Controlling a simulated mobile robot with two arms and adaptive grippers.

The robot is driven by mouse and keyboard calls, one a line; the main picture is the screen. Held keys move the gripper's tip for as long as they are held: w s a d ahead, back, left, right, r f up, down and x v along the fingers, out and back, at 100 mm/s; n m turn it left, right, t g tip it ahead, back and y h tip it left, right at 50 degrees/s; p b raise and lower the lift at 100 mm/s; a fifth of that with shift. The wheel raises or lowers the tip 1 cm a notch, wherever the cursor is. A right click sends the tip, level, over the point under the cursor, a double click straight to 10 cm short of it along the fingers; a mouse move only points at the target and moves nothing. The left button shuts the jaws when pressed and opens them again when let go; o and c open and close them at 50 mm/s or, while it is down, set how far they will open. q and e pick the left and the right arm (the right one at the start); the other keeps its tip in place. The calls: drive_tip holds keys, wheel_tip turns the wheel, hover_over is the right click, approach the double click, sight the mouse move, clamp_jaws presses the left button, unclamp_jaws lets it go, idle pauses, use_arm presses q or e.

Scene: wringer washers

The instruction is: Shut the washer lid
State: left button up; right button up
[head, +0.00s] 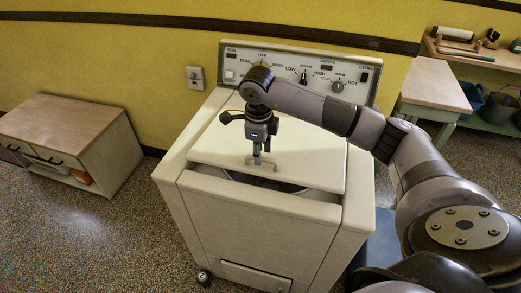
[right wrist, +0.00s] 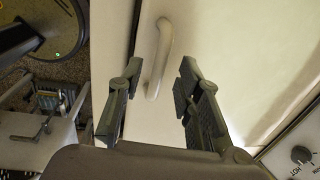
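The washer (head: 255,235) is a white cabinet with a control panel at its back. Its white lid (head: 310,160) covers most of the top, and a dark gap shows between the lid's front edge and the front rim, so it is not flush. A curved handle (head: 263,167) sits near the lid's front edge; it also shows in the right wrist view (right wrist: 160,60). My right gripper (head: 258,157) points down at the handle. In the right wrist view my right gripper (right wrist: 158,75) is open, its fingers on either side of the handle, with no clear contact. My left gripper is not in view.
A low wooden-topped cabinet (head: 60,120) stands at the left. A small table (head: 436,88) and a shelf with tools and buckets (head: 500,105) stand at the right. A wall outlet (head: 195,77) is behind the washer. Speckled floor is clear at the left.

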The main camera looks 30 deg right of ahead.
drive_tip(key=shift+f, duration=0.55)
clamp_jaws()
idle(0.5)
